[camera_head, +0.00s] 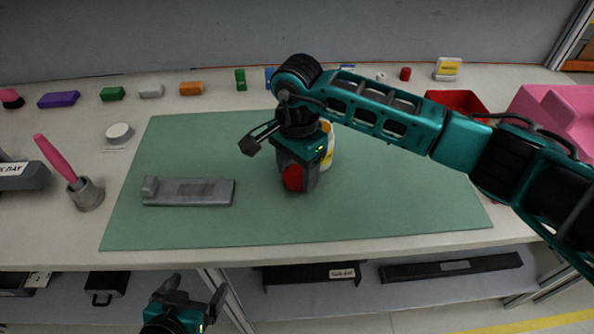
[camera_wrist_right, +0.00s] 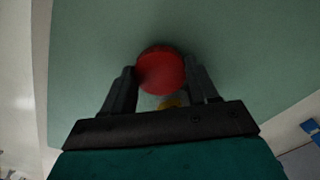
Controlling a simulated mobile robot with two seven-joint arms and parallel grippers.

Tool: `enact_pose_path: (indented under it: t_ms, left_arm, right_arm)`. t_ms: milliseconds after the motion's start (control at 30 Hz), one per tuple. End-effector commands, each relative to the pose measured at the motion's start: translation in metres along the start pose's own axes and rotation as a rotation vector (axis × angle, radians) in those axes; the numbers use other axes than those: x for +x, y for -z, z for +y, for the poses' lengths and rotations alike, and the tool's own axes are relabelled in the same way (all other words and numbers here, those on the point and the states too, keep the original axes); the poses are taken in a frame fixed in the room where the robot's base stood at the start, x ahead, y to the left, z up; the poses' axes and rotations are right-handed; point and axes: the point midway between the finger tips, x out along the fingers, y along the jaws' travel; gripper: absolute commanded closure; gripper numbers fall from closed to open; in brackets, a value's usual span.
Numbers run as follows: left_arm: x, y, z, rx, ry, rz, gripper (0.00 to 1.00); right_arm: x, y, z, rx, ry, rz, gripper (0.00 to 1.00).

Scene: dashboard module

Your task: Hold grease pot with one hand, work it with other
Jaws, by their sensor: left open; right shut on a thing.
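A pot with a round red top (camera_head: 293,178) is at the middle of the green mat (camera_head: 390,215). A yellow and white part (camera_head: 328,146) shows behind my right gripper and seems to belong to it. My right gripper (camera_head: 299,183) points down and is shut on the pot. In the right wrist view, the red top (camera_wrist_right: 161,71) sits between the two fingers of the right gripper (camera_wrist_right: 163,78), with a bit of yellow below. The gripper hides much of the pot. My left gripper (camera_head: 193,291) is open and empty, below the table's front edge.
A grey fixture (camera_head: 188,192) lies on the mat's left. A pink-handled tool (camera_head: 55,158) stands in a grey cup (camera_head: 87,195) to its left. Several small coloured blocks line the back. A red bin (camera_head: 455,101) and pink box (camera_head: 550,115) are at the right.

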Motion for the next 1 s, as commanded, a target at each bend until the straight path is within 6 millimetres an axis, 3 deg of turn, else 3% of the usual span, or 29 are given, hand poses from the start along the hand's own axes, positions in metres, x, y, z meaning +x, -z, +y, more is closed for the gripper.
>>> enact_pose_path:
  t_ms: [100,433,467,500,733,1000]
  left_arm:
    - [0.0,0.0003,0.0,0.0,0.0,0.0,0.04]
    - [0.0029,-0.0039,0.0001,0.0,0.0,0.0,0.04]
    - [0.0028,-0.0037,0.0001,0.0,0.0,0.0,0.04]
    - [0.0021,-0.0029,0.0001,0.0,0.0,0.0,0.04]
    - [0.002,-0.0028,0.0002,0.0,0.0,0.0,0.04]
    - [0.0008,-0.0009,0.0003,0.0,0.0,-0.001,0.04]
  right_arm:
    - [0.0101,-0.0004,0.0003,-0.002,-0.001,0.0,0.78]
    - [0.0138,-0.0001,-0.0001,-0.002,0.001,0.0,0.78]
    - [0.0133,-0.0001,-0.0001,-0.002,0.001,0.0,0.4]
    - [0.0121,-0.0002,-0.0001,-0.002,0.001,0.0,0.37]
    - [0.0121,-0.0001,0.0,-0.001,0.001,0.0,0.16]
    - [0.01,-0.0001,0.0001,-0.001,0.0,0.0,0.16]
